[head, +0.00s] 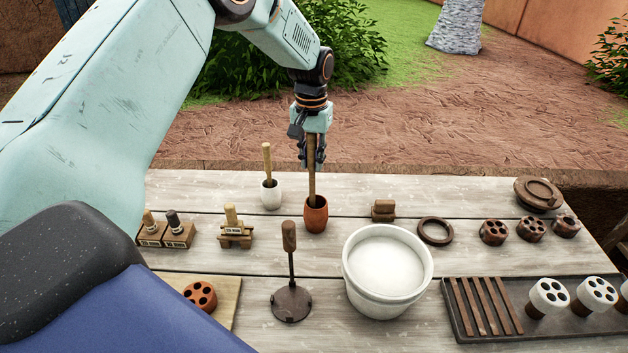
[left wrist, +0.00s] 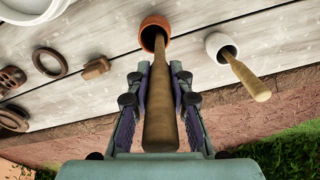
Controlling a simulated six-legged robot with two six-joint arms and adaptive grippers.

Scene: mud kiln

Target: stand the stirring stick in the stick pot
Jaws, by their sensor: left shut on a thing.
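My left gripper (head: 311,153) is shut on a brown wooden stirring stick (head: 312,184) above the back middle of the table. The stick is close to upright, and its lower end is inside the mouth of a terracotta pot (head: 315,221). In the left wrist view the stick (left wrist: 160,105) runs between the fingers into the terracotta pot (left wrist: 154,27). The pot's rim hides the stick's lower end, so I cannot tell whether it touches the bottom. My right gripper is not in view.
A small white pot (head: 271,196) with a lighter stick stands close left of the terracotta pot. A large white bucket (head: 427,284) and a dark upright tool (head: 291,300) stand nearer. A dark ring (head: 435,232) and a slatted tray (head: 462,324) lie at right.

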